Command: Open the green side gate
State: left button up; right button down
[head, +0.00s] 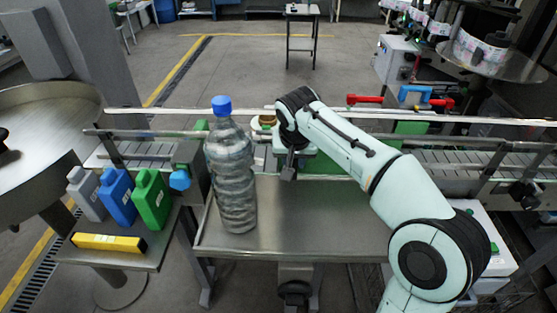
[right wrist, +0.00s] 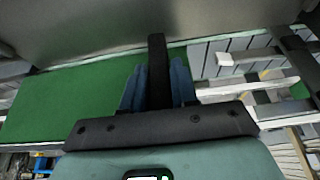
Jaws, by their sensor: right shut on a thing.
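The green side gate (head: 322,163) is a flat green panel at the far edge of the steel table, partly hidden by my right arm in the head view. It fills the left and middle of the right wrist view (right wrist: 65,100), lying along the steel surface. My right gripper (head: 288,166) is at the gate's left part. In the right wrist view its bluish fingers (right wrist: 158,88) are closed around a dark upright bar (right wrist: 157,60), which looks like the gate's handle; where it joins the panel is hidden. My left gripper is not in view.
A large water bottle (head: 232,175) with a blue cap stands on the steel table (head: 330,230), left of my right gripper. Grey, blue (head: 118,195) and green jugs stand on a side shelf beside a yellow box (head: 108,242). Conveyor rails (head: 470,140) run behind. The table's middle is clear.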

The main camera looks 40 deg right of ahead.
jog(key=s+d, duration=0.2)
jog(key=d, duration=0.1)
jog(key=s+d, duration=0.3)
jog(key=s+d+b, duration=0.1)
jog(key=s+d, duration=0.1)
jog(key=d, duration=0.1)
jog(key=shift+s, duration=0.4)
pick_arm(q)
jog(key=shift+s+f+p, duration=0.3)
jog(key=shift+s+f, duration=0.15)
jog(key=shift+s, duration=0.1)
pick_arm(e)
jog(key=s+d, duration=0.8)
jog(key=d, duration=0.1)
jog(key=shift+d, duration=0.4)
jog(key=c, duration=1)
grip_release()
jog(key=shift+o, duration=0.2)
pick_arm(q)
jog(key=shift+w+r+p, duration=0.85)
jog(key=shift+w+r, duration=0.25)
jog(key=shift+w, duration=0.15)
pick_arm(e)
jog(key=v, duration=1.3)
jog(key=shift+a+r, duration=0.15)
jog(key=shift+r, duration=0.05)
jog(key=shift+s, duration=0.15)
